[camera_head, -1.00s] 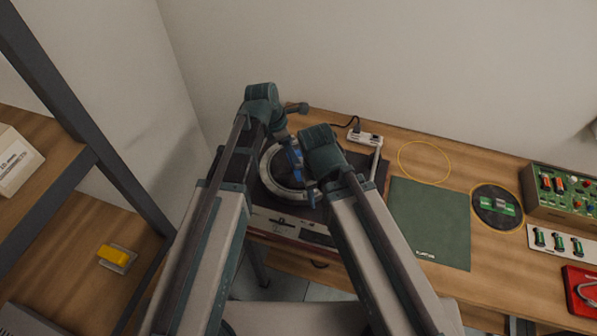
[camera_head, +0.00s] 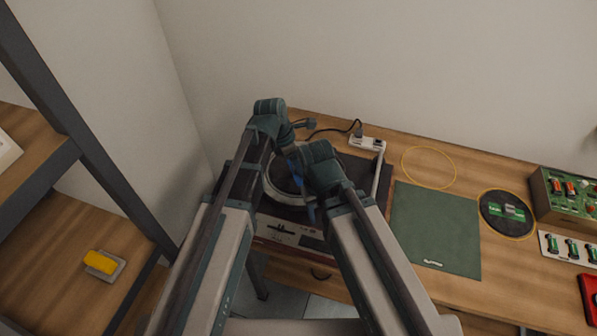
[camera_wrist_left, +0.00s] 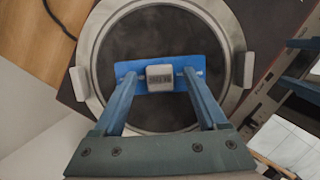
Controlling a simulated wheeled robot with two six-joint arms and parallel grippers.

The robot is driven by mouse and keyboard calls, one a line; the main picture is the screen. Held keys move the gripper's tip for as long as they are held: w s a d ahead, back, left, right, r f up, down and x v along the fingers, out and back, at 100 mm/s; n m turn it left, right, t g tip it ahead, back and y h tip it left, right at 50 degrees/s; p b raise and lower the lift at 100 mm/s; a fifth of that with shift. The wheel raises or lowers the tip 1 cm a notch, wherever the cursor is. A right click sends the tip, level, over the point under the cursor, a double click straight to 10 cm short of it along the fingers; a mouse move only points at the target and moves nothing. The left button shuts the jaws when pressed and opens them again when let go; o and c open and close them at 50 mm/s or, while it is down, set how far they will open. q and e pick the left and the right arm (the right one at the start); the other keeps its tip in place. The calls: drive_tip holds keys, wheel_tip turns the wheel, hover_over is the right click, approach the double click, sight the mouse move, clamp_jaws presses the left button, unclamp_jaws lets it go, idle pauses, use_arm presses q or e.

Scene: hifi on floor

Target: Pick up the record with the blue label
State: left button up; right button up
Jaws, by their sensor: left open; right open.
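The record with the blue label (camera_wrist_left: 115,35) is a dark disc inside a silver ring with side tabs. A blue label (camera_wrist_left: 210,73) crosses it, with a small grey block (camera_wrist_left: 160,78) at its middle. My left gripper (camera_wrist_left: 160,80) is open, its fingers over the label on either side of the block. I cannot tell whether they touch it. In the head view the silver ring (camera_head: 285,194) shows on the turntable (camera_head: 268,230), mostly hidden by my arms. My right gripper (camera_head: 311,212) is open over the turntable's front, its fingers partly hidden.
A green mat (camera_head: 435,230) lies right of the turntable. A green-label record (camera_head: 497,226) lies beyond it, beside an empty yellow outline (camera_head: 429,149). A power strip (camera_head: 367,144) sits behind. A circuit box (camera_head: 566,195) stands far right; a shelf (camera_head: 75,235) holds a yellow item (camera_head: 100,261).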

use_arm(q)
clamp_jaws()
drive_tip(key=shift+a+r, duration=0.1)
drive_tip(key=shift+r, duration=0.1)
use_arm(e)
drive_tip(key=shift+r, duration=0.15)
